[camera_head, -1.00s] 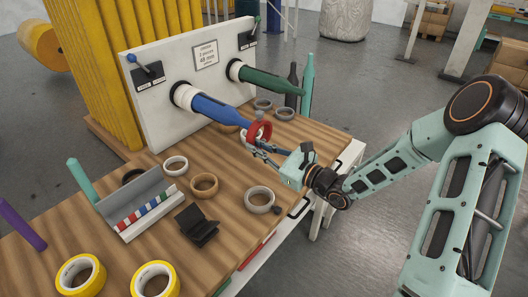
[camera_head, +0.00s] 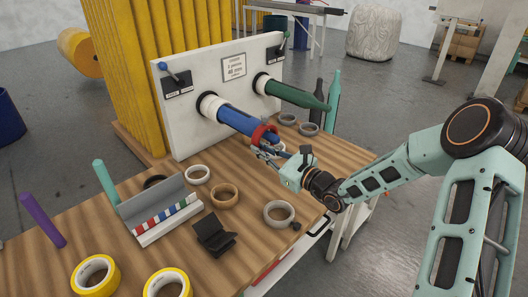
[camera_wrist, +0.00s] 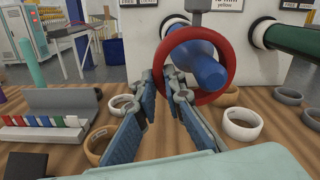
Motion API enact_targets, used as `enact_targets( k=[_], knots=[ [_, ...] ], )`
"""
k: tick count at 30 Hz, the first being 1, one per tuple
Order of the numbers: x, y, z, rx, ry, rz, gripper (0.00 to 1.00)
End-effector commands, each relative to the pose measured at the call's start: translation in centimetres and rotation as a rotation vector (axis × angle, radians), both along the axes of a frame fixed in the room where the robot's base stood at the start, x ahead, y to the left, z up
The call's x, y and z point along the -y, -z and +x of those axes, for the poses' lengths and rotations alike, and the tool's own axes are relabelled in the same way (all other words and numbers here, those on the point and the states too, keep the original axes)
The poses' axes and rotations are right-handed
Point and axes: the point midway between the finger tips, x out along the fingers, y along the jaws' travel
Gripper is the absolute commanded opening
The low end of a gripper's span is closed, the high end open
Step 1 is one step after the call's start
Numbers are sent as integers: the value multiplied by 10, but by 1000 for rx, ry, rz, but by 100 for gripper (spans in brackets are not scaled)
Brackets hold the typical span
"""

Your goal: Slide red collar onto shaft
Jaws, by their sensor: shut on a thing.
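The red collar (camera_head: 262,132) is at the free end of the blue shaft (camera_head: 233,119), which sticks out of the white panel. My gripper (camera_head: 266,150) is shut on the collar's near, lower edge. In the wrist view my gripper (camera_wrist: 162,79) has its fingertips at the collar's lower left. The fingers hide part of that edge.
A green shaft (camera_head: 294,94) sticks out of the white panel (camera_head: 215,90) to the right of the blue one. Dark and teal bottle shapes (camera_head: 332,101) stand beyond it. Tape rolls (camera_head: 279,213), a colour-striped holder (camera_head: 160,215) and a black stand (camera_head: 214,235) are on the wooden table.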

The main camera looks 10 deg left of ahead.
Motion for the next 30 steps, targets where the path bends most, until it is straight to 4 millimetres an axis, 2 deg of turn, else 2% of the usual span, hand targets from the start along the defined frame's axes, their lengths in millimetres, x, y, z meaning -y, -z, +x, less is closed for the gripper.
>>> enact_targets(
  k=[11,25,26,30],
  knots=[
    [0,1,0,2,1,0,0],
    [3,18,4,2,1,0,0],
    [3,17,4,2,1,0,12],
    [3,16,4,2,1,0,27]
  ],
)
